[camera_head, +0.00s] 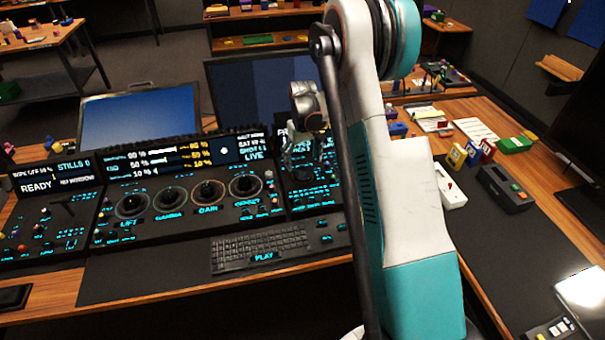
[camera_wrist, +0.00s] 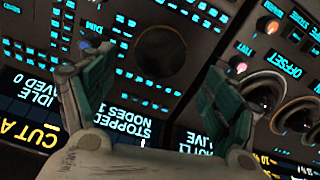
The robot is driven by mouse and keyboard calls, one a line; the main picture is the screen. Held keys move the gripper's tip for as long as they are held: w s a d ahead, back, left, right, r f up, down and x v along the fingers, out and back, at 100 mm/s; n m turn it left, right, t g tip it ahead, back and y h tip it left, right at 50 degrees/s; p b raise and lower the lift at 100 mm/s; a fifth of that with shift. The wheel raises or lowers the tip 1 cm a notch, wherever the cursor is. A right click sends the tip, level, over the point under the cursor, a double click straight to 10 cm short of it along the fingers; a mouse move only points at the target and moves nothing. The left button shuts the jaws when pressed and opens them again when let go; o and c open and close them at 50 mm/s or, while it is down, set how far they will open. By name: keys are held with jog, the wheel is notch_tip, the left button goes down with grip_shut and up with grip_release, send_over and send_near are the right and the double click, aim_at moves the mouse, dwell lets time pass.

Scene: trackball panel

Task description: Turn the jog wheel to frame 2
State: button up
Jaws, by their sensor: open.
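A dark round wheel (camera_wrist: 160,52), which looks like the jog wheel, is set in the panel in the wrist view. Its face is dark and I can make out no mark on it. My gripper (camera_wrist: 160,68) is open, one finger to each side of the wheel in the picture; I cannot tell how far above the panel it is. In the head view my gripper (camera_head: 300,155) hangs over the right panel section (camera_head: 310,198), whose wheel and most of whose screen are hidden by my arm. I cannot read a frame number.
The middle panel has several large dials, such as the GAIN dial (camera_head: 208,194). An OFFSET knob (camera_wrist: 265,92) lies right of my gripper in the wrist view. Small lit buttons surround the wheel. A keyboard (camera_head: 262,247) lies in front. Monitors (camera_head: 140,118) stand behind.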

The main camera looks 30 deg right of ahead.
aim_at(303, 172)
notch_tip(303, 172, down, 6)
jog(key=shift+f+b, duration=0.15)
jog(key=shift+b, duration=0.5)
jog(key=c, duration=1.1)
